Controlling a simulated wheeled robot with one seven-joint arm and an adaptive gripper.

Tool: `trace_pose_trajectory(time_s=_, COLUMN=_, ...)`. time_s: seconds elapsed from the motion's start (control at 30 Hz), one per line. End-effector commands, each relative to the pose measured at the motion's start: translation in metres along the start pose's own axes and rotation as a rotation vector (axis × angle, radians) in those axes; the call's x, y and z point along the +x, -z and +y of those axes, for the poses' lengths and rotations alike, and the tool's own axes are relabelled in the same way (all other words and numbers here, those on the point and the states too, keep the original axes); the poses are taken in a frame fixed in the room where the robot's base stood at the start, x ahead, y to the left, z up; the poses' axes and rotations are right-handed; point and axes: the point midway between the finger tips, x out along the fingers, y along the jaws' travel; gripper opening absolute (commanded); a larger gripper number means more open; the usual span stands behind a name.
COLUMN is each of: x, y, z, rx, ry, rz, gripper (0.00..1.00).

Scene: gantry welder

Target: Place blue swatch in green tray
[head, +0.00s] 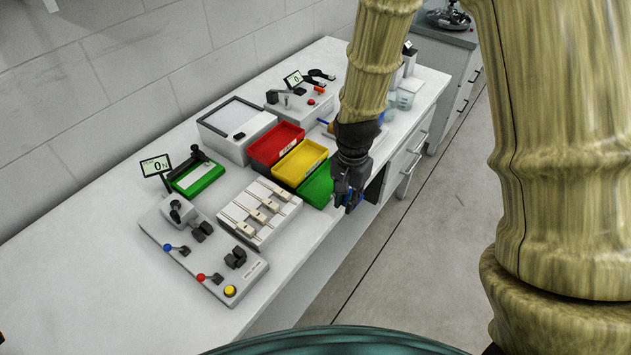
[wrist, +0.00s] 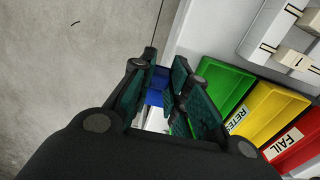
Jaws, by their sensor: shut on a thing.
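My gripper (head: 346,200) is at the front edge of the white bench, just right of the green tray in the head view. The green tray (head: 318,187) is partly hidden behind my gripper in the head view. In the wrist view the green tray (wrist: 222,85) lies to the right of the fingers.
The yellow tray (head: 299,163) and red tray (head: 276,145) stand beside the green one. A white slider fixture (head: 261,212) and a grey control panel (head: 203,248) stand to the left. Bare bench (head: 291,270) lies in front. Grey floor is beyond the bench edge.

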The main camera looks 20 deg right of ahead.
Motion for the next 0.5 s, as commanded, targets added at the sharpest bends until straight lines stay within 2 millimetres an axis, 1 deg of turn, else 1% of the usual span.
trace_pose_trajectory(time_s=0.03, x=-0.001, y=0.001, z=-0.011, rx=-0.002, ry=-0.001, rz=0.0, gripper=0.03)
trace_pose_trajectory(time_s=0.3, x=0.004, y=0.007, z=-0.065, rx=-0.001, ry=-0.001, rz=0.0, gripper=0.03)
trace_pose_trajectory(time_s=0.4, x=0.006, y=0.008, z=-0.083, rx=-0.002, ry=0.0, rz=-0.001, gripper=0.03)
trace_pose_trajectory(time_s=0.5, x=0.008, y=0.01, z=-0.097, rx=-0.002, ry=-0.001, rz=-0.001, gripper=0.03)
